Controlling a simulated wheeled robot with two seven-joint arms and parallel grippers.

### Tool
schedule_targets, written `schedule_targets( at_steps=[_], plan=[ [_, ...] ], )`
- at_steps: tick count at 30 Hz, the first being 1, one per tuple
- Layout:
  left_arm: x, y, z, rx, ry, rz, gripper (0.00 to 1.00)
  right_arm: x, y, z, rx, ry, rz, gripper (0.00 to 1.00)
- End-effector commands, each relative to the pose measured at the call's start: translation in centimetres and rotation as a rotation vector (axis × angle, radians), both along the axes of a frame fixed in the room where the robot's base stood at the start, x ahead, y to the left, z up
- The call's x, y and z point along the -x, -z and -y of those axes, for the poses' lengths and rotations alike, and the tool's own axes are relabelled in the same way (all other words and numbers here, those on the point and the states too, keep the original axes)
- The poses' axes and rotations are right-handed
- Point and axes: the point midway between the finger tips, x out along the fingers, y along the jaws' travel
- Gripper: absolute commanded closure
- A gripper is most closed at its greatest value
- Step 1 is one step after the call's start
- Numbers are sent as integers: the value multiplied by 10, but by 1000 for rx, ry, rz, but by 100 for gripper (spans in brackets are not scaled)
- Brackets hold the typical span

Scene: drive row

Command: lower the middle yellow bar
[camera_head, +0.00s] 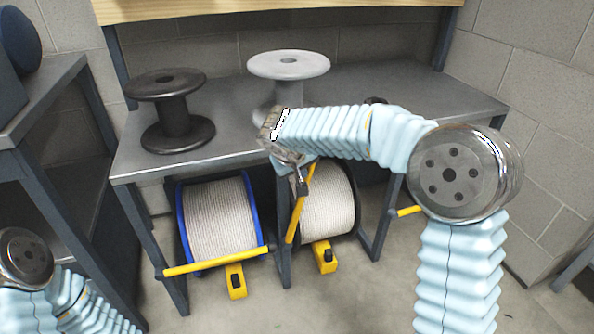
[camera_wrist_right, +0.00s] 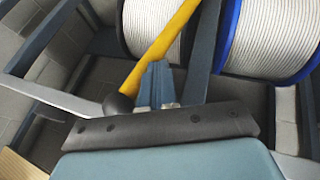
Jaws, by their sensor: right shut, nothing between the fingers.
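The middle yellow bar (camera_head: 294,222) stands steeply raised in front of the right-hand cable drum in the head view. In the right wrist view the bar (camera_wrist_right: 163,45) runs diagonally down to a black knob (camera_wrist_right: 118,105) at its end. My right gripper (camera_head: 302,188) is at the upper part of the bar; in the wrist view its shut fingers (camera_wrist_right: 157,85) are just right of the bar, close to the knob. Nothing is between them. Whether they touch the bar I cannot tell. My left gripper is out of view.
Another yellow bar (camera_head: 215,262) lies nearly level across the blue-rimmed drum (camera_head: 220,220). A third bar (camera_head: 408,211) shows partly at the right. A black spool (camera_head: 172,115) and a grey spool (camera_head: 289,66) stand on the bench (camera_head: 235,130) above.

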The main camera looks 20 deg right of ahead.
Motion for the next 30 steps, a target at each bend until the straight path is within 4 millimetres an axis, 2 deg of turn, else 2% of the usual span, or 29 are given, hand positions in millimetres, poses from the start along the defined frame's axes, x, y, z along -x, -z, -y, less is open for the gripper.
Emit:
schedule_targets(
  at_steps=[5, 14, 22, 30],
  plan=[
    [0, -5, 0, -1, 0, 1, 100, 0, 2, 27, -78, 9, -3, 100],
    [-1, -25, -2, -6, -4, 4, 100, -2, 24, 98, -327, 16, -12, 100],
    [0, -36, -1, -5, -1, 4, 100, -4, 69, 161, -585, 16, -19, 100],
    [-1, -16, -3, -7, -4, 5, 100, -7, 131, 209, -843, 9, -27, 100]
  ],
)
